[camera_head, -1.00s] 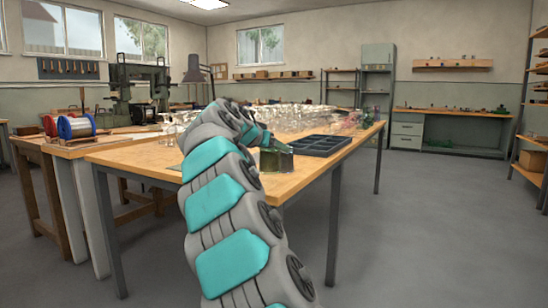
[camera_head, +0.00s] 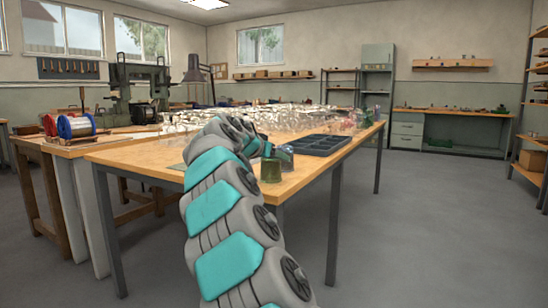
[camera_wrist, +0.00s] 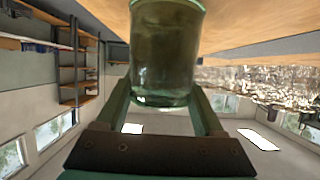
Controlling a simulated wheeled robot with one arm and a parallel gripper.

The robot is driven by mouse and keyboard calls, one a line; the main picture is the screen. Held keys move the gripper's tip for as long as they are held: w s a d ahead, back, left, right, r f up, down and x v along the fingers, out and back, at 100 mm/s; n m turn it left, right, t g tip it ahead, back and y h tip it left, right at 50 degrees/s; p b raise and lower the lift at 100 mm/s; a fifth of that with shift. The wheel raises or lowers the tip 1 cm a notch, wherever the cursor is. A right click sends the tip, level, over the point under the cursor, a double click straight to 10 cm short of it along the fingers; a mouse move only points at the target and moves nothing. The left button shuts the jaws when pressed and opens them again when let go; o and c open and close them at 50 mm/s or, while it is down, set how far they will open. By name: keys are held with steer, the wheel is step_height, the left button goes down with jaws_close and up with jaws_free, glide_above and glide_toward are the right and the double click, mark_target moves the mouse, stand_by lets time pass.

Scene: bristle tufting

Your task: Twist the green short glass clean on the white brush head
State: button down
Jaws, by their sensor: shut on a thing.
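The green short glass (camera_wrist: 165,50) is between the two fingers of my gripper (camera_wrist: 162,85) in the wrist view, and the gripper is shut on it. That view is upside down, with the table at its top; the glass reaches past the upper picture edge. In the head view the glass (camera_head: 271,167) shows small and olive green at the table's near right edge, with my gripper (camera_head: 283,153) just above and right of it.
A dark divided tray (camera_head: 318,146) lies right of the gripper on the wooden table (camera_head: 140,154). Many clear glasses (camera_head: 290,120) crowd the table behind it. The floor at right is free.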

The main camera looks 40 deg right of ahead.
steer(key=shift+f, duration=0.15)
jaws_free()
stand_by(0.4)
steer(key=v, duration=0.7)
steer(key=shift+s+a, duration=0.1)
steer(key=shift+s, duration=0.05)
steer(key=shift+s+a, duration=0.15)
steer(key=shift+a, duration=0.1)
